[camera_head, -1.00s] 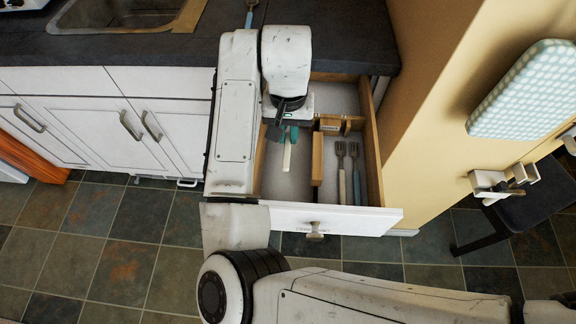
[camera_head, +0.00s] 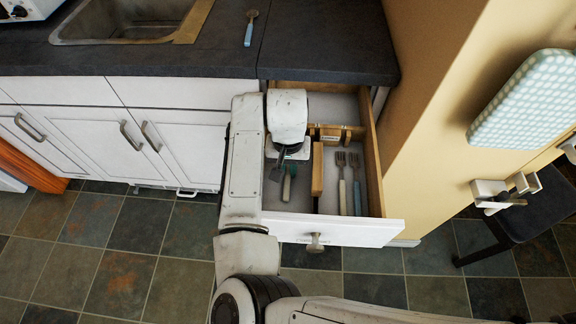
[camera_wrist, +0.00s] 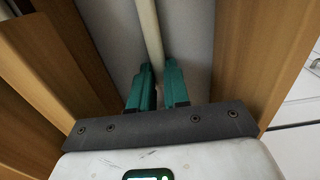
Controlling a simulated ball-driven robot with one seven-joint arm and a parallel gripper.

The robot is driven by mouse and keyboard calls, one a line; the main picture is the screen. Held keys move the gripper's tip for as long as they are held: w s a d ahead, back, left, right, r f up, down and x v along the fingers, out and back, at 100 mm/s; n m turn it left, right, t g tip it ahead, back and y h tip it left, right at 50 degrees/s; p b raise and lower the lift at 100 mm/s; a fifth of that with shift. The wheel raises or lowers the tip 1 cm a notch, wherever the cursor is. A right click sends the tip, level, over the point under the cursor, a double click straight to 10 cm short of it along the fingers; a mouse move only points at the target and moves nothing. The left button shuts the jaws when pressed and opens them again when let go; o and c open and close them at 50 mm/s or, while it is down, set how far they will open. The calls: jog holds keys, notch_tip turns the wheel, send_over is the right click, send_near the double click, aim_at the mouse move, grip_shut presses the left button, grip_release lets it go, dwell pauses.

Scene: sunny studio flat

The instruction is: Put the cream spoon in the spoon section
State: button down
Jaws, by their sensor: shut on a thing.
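The cream spoon shows as a cream handle (camera_wrist: 150,35) between the teal fingers of my gripper (camera_wrist: 156,74). Its bowl is hidden. In the head view, the handle (camera_head: 287,190) points toward the drawer front, over or in the left front section of the open drawer (camera_head: 376,160). My gripper (camera_head: 290,169) is shut on it there, between the drawer's left wall and a wooden divider (camera_head: 317,172). I cannot tell whether the spoon touches the drawer floor. The right section holds a cream-handled fork (camera_head: 342,190) and a blue-handled fork (camera_head: 357,192).
A short wooden cross divider (camera_head: 336,131) closes off the back of the drawer. A blue-handled utensil (camera_head: 249,30) lies on the dark counter (camera_head: 325,45), near a sink (camera_head: 130,22). A wall (camera_head: 410,120) stands close on the right of the drawer.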

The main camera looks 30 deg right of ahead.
aim_at(288, 171)
jog(key=shift+f, duration=0.15)
jog(key=c, duration=1.1)
grip_release()
notch_tip(288, 171, up, 12)
